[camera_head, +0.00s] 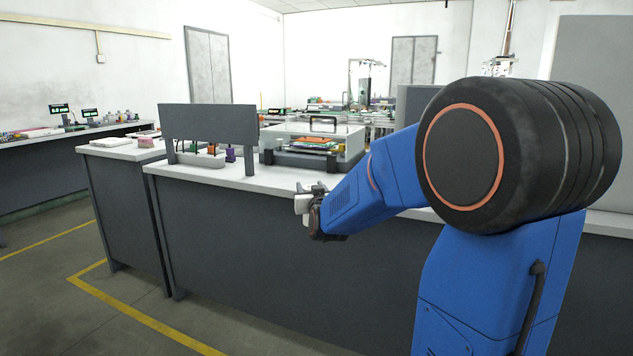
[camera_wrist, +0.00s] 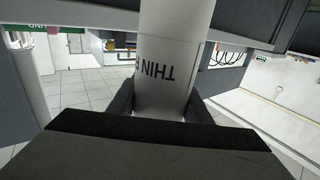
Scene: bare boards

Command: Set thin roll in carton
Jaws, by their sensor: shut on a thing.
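The thin roll (camera_wrist: 170,50) is a white cylinder with upside-down black "THIN" lettering, seen close up in the wrist view. My gripper (camera_head: 312,208) is shut on it, with dark fingers on both sides of the roll. In the head view the gripper is at the end of my blue arm, in front of the workbench's near edge. A small white part of the roll (camera_head: 302,204) shows there; the rest is hidden or too small to tell. I cannot make out a carton in either view.
The workbench (camera_head: 230,180) has a pale top and dark front. On it stand a dark upright panel (camera_head: 209,133) and a clear-sided case (camera_head: 312,147) with colored boards inside. A second bench (camera_head: 118,150) stands to the left. Open floor with yellow lines lies at lower left.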

